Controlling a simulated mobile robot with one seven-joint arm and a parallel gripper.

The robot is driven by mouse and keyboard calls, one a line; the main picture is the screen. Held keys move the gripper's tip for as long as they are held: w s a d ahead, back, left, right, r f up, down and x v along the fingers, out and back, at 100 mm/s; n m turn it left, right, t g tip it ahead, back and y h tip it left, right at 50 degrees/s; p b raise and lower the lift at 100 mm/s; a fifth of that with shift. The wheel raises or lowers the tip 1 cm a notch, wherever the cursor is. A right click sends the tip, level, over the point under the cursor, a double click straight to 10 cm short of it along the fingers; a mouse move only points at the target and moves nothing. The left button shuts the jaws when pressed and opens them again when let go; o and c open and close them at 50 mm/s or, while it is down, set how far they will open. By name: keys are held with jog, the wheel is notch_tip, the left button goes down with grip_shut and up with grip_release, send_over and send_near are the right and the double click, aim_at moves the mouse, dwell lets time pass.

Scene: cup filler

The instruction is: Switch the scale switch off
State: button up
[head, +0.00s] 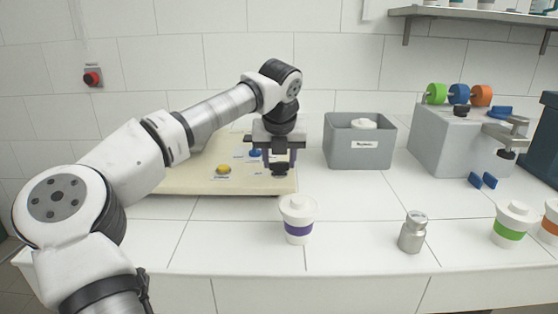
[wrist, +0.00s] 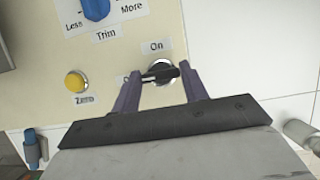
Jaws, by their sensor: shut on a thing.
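The scale switch is a black lever on a round base on the cream panel (wrist: 45,45). It shows between my fingers in the wrist view (wrist: 160,73) and low between them in the head view (head: 279,169). My gripper (head: 279,160) points down at the panel's right side, its purple fingers shut on the lever; they also show in the wrist view (wrist: 161,80). The lever lies roughly crosswise in the wrist view. An "On" label (wrist: 156,46) is above it. Another label at its left end is mostly hidden by a finger.
A yellow Zero button (wrist: 76,80) and a blue Trim knob (wrist: 95,8) are on the same panel. A grey bin (head: 343,150) stands to the right. A purple-banded cup (head: 297,220) and a metal weight (head: 413,232) stand in front on the white counter.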

dwell(0.3)
jog(key=o, duration=1)
jog(key=shift+r, duration=0.15)
jog(key=v, duration=1.3)
jog(key=shift+s+r+p, duration=0.25)
jog(key=shift+p, duration=0.1)
